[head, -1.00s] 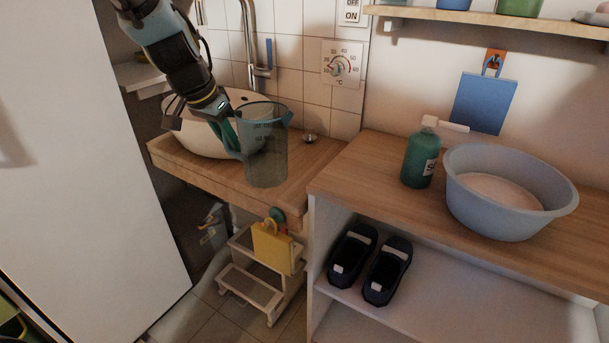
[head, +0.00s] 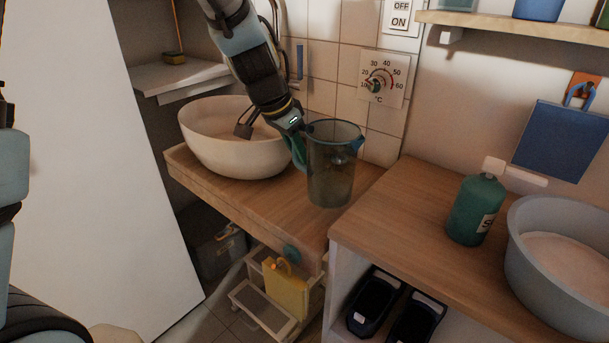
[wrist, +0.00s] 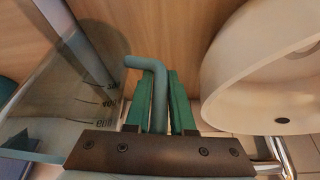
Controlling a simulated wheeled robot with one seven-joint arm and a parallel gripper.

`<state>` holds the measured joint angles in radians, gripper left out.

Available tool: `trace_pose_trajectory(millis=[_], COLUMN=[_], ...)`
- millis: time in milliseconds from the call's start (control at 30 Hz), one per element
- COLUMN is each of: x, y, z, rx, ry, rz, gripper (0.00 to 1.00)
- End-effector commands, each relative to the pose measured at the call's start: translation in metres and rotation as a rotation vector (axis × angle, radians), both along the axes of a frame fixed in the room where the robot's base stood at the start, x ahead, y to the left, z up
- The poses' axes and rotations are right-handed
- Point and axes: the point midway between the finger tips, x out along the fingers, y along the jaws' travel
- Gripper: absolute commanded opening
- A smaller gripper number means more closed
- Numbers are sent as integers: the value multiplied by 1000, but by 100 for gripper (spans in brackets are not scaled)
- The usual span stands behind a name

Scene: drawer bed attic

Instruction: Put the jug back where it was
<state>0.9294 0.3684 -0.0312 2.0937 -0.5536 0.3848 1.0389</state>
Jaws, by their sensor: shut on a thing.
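The jug (head: 332,172) is a see-through grey-green measuring jug with a teal handle. It is upright over the right part of the wooden washbasin counter (head: 240,192), right of the white basin (head: 225,150). I cannot tell whether its base touches the wood. My gripper (head: 298,148) is shut on the jug's handle, on the jug's left side. In the wrist view the handle (wrist: 152,64) sits between the green fingers (wrist: 160,105), with the clear jug wall (wrist: 65,85) to the left and the basin (wrist: 235,75) to the right.
A wooden-topped shelf unit (head: 395,215) stands at the right with a green soap bottle (head: 474,212) and a grey-blue tub (head: 565,255). A temperature dial (head: 382,80) is on the tiled wall. A step stool (head: 265,305) with a yellow item (head: 287,292) stands below the counter.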

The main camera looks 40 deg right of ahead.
Motion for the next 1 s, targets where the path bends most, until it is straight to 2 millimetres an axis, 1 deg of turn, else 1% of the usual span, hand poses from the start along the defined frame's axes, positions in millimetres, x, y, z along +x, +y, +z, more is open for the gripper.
trace_pose_trajectory(millis=[133, 333, 400, 667, 767, 800, 1000], x=[0, 0, 0, 0, 0, 0, 0], y=[0, 0, 0, 0, -1, 0, 0], z=[-14, -41, -45, -45, -48, -48, -47], rx=[0, 0, -1, -2, -2, -2, -1], ry=[1, 2, 0, -1, -1, -1, -1], rz=[1, 1, 1, 0, 0, 0, 0], gripper=[0, 0, 0, 0, 0, 23, 46])
